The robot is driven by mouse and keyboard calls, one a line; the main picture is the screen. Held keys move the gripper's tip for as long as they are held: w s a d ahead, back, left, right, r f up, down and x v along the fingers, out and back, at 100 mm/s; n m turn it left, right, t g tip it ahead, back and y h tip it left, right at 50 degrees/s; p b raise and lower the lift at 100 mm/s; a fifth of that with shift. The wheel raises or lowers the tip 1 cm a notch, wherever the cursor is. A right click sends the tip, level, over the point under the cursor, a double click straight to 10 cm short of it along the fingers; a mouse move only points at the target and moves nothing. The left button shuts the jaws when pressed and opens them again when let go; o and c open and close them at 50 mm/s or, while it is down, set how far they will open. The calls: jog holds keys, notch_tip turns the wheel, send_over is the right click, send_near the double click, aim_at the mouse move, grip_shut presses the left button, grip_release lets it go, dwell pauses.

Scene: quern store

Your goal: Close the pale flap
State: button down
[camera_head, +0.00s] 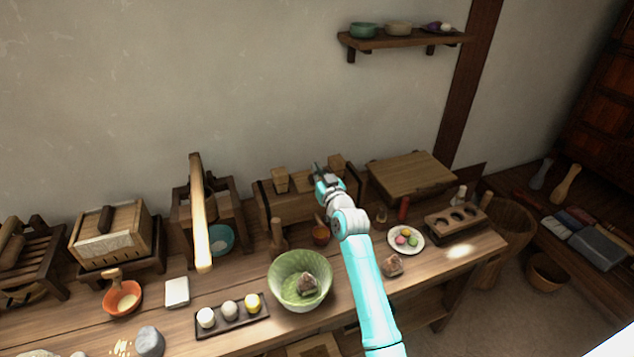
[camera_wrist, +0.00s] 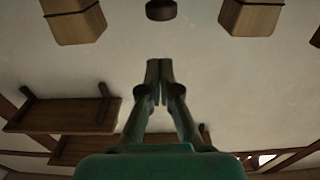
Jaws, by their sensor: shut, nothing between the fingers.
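No part is plainly a pale flap, and I cannot tell which thing it is. A pale wooden box (camera_head: 110,236) with a dark handle on its top stands at the left in the head view. A flat light-brown board (camera_head: 410,174) lies at the back right of the bench. My gripper (camera_head: 318,169) is shut and empty, above the dark wooden rack (camera_head: 268,205) at the back of the bench. In the wrist view, my gripper (camera_wrist: 160,64) has its fingertips together, with two wooden blocks (camera_wrist: 75,22) and (camera_wrist: 251,17) beyond, apart from them.
A long pale bar (camera_head: 201,215) slopes from a dark frame above a teal bowl (camera_head: 221,239). A green bowl (camera_head: 285,278), a plate of sweets (camera_head: 393,241) and a dark tray (camera_head: 232,318) stand near my arm. A wall shelf (camera_head: 400,41) hangs above.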

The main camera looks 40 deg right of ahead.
jog(key=s+a+f, duration=0.2)
jog(key=s+f, duration=0.1)
jog(key=s, duration=0.6)
jog(key=shift+a+f, duration=0.25)
jog(key=shift+f, duration=0.05)
